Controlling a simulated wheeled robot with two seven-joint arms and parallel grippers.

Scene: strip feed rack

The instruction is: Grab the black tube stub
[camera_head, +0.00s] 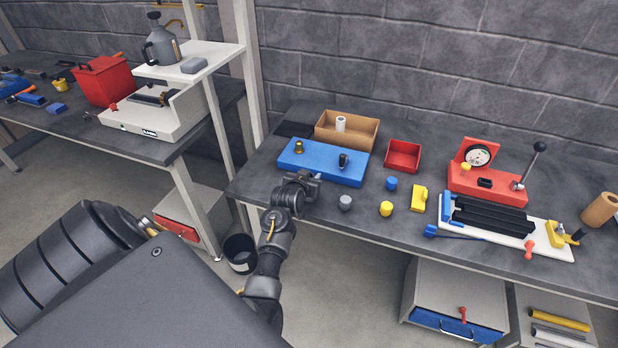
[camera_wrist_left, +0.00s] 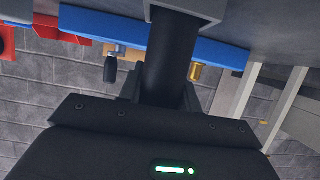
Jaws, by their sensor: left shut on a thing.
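My left gripper (camera_head: 308,182) is at the front edge of the bench, just in front of the blue tray (camera_head: 318,168). In the left wrist view, the black tube stub (camera_wrist_left: 172,58) stands out between the two fingers, and the gripper is shut on it. A grey block covers its far end at the top of that view. In the head view I cannot make the stub out against the dark gripper. My right gripper is not in view.
On the blue tray stand a brass fitting (camera_head: 299,147) and a black-capped part (camera_head: 343,160). Behind is a cardboard box (camera_head: 365,133) with a white roll. To the right are a grey cylinder (camera_head: 345,202), a red bin (camera_head: 403,156) and a strip rack (camera_head: 548,243).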

